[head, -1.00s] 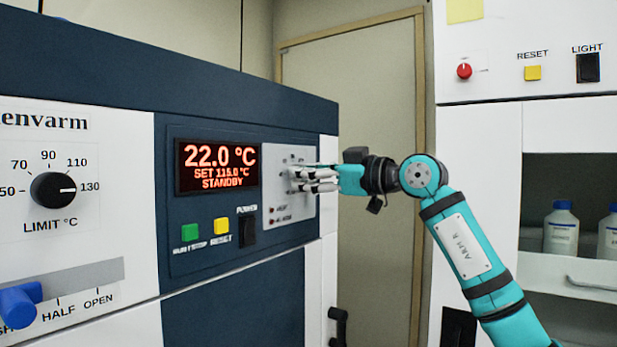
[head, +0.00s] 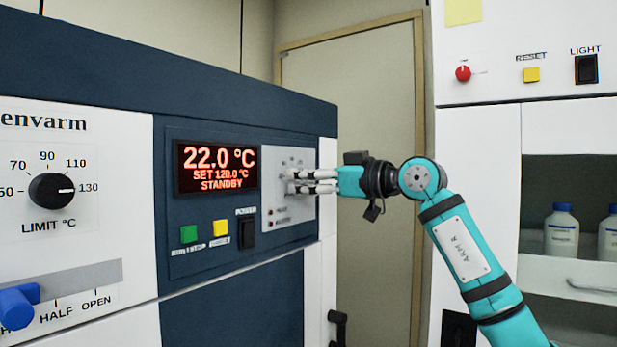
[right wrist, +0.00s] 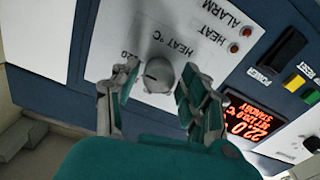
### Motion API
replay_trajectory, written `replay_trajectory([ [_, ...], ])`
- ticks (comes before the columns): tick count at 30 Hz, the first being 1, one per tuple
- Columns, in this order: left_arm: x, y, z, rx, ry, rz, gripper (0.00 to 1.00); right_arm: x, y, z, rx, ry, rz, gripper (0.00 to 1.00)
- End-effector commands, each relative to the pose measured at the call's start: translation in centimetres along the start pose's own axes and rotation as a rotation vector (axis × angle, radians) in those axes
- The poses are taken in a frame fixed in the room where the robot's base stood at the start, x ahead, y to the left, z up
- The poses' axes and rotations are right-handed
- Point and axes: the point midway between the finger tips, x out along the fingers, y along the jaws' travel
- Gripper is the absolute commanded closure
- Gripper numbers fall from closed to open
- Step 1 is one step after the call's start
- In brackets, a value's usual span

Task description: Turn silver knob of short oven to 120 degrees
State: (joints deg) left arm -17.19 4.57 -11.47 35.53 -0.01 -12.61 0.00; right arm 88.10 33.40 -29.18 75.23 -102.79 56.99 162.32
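The silver knob (right wrist: 159,75) sits on a light grey panel (head: 298,158) marked HEAT °C in the right wrist view. My right gripper (right wrist: 160,72) has one finger on each side of the knob, with a small gap showing on both sides, so it looks open around it. In the head view my right gripper (head: 292,181) reaches the panel from the right and hides the knob. The oven display (head: 216,167) reads 22.0 °C, SET 120.0 °C, STANDBY. My left gripper is not in view.
Left of the panel are a green button (head: 188,233), a yellow button (head: 220,228) and a black power switch (head: 246,232). A black limit knob (head: 52,190) and a blue lever handle (head: 18,306) are further left. Bottles (head: 562,230) stand on a shelf at right.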

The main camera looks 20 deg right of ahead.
Motion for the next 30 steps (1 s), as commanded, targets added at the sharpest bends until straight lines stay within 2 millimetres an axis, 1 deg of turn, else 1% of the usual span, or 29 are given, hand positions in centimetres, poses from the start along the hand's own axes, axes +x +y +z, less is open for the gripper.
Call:
replay_trajectory([
  [1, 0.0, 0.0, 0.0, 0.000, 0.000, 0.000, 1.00, 0.0, 0.0, -0.1, -0.001, 0.002, 0.000, 0.46],
  [2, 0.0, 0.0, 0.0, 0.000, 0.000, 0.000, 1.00, 0.0, 0.0, -0.1, -0.001, 0.002, 0.001, 0.43],
  [10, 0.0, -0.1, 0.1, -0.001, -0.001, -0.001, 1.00, -0.2, 0.1, -0.2, -0.002, 0.005, 0.002, 0.43],
  [14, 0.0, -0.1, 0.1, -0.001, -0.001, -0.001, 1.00, -1.2, 0.2, -0.2, -0.003, 0.006, 0.004, 0.43],
  [17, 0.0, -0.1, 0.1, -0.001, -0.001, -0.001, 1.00, -2.9, 0.2, -0.2, -0.004, 0.005, 0.004, 0.43],
  [24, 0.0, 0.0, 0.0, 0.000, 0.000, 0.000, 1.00, -8.1, 0.2, -0.1, -0.002, 0.004, 0.005, 0.43],
  [27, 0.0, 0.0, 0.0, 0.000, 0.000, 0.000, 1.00, -9.8, 0.1, 0.0, -0.003, 0.002, 0.004, 0.43],
  [30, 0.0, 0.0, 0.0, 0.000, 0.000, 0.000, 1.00, -11.1, 0.1, -0.1, -0.002, 0.003, 0.003, 0.43],
])
